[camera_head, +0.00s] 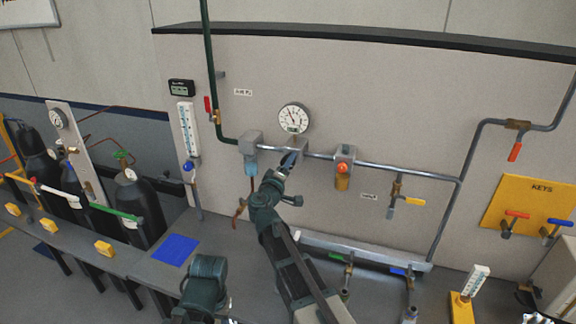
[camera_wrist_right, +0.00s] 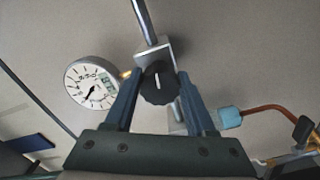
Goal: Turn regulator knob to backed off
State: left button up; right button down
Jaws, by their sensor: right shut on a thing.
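The regulator's dark round knob (camera_wrist_right: 157,88) sits between my right gripper's two fingers in the right wrist view. A short white mark on its face runs nearly upright in that view. My right gripper (camera_wrist_right: 157,98) is shut on the knob. In the head view my right gripper (camera_head: 287,160) reaches up to the regulator on the wall pipe and hides the knob. The round white gauge (camera_head: 294,118) stands just above the regulator; in the right wrist view the gauge (camera_wrist_right: 91,84) has a dark needle pointing lower left.
On the pipe, a filter with a blue bowl (camera_head: 251,150) is left of the regulator and an orange-bowled unit (camera_head: 343,170) is right. A red-handled valve (camera_head: 209,108) and a yellow-handled valve (camera_head: 408,201) are nearby. Gas cylinders (camera_head: 140,200) stand at left.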

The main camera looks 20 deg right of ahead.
jog(key=n, duration=0.4)
jog(key=shift+r+n, duration=0.1)
jog(key=shift+n, duration=0.2)
jog(key=n, duration=1)
jog(key=shift+a+r+n, duration=0.1)
jog(key=shift+n, duration=0.3)
jog(key=n, duration=0.4)
jog(key=shift+n, duration=0.3)
jog(key=shift+c, duration=1.2)
grip_release()
jog(key=v, duration=1.3)
jog(key=shift+s+a, duration=0.3)
